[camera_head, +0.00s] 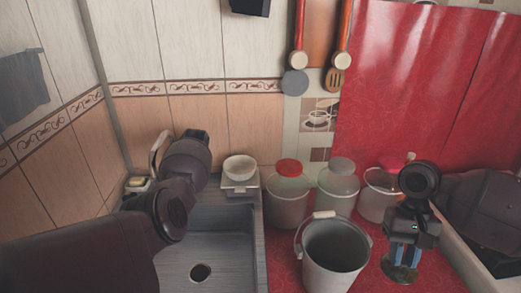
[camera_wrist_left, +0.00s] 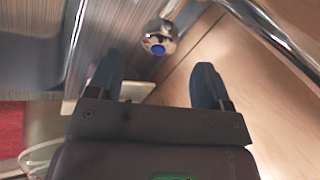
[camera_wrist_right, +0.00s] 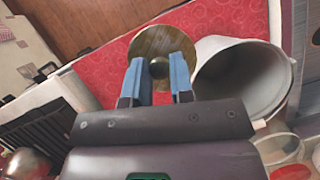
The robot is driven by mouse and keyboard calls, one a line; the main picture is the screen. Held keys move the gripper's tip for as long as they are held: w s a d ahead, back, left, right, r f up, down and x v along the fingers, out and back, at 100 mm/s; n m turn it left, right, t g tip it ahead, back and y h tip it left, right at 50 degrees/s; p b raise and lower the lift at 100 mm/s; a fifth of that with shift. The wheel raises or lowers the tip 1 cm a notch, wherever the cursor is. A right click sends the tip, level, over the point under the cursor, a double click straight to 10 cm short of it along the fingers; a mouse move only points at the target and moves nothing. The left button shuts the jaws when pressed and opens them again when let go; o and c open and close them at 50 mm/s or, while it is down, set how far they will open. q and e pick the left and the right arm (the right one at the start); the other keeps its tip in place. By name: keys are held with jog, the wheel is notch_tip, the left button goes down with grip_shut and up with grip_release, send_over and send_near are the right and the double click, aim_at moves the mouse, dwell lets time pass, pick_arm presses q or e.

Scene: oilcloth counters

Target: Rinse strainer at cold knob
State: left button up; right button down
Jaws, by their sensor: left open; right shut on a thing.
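The strainer (camera_head: 401,274) is a round, brownish disc with a dark knob at its middle. It also shows in the right wrist view (camera_wrist_right: 180,40). My right gripper (camera_head: 405,248) is shut on its knob and holds it over the red counter, right of the white bucket. The cold knob (camera_wrist_left: 159,46) is shiny metal with a blue centre, in the left wrist view. My left gripper (camera_wrist_left: 155,78) is open, its fingers apart with the knob beyond and between them, not gripped. In the head view my left arm hides its fingers and the knob.
The metal sink (camera_head: 235,225) with its drain hole is at centre left. The white bucket (camera_head: 333,270) stands on the red counter (camera_head: 284,275) between sink and right gripper. Lidded containers (camera_head: 288,205) line the back. A white bowl (camera_head: 239,168) sits at the sink's back edge.

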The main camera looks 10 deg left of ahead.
pick_arm(q)
jog(key=p+v, duration=0.1)
jog(key=v, duration=0.5)
jog(key=shift+s+d, duration=0.1)
dwell(0.3)
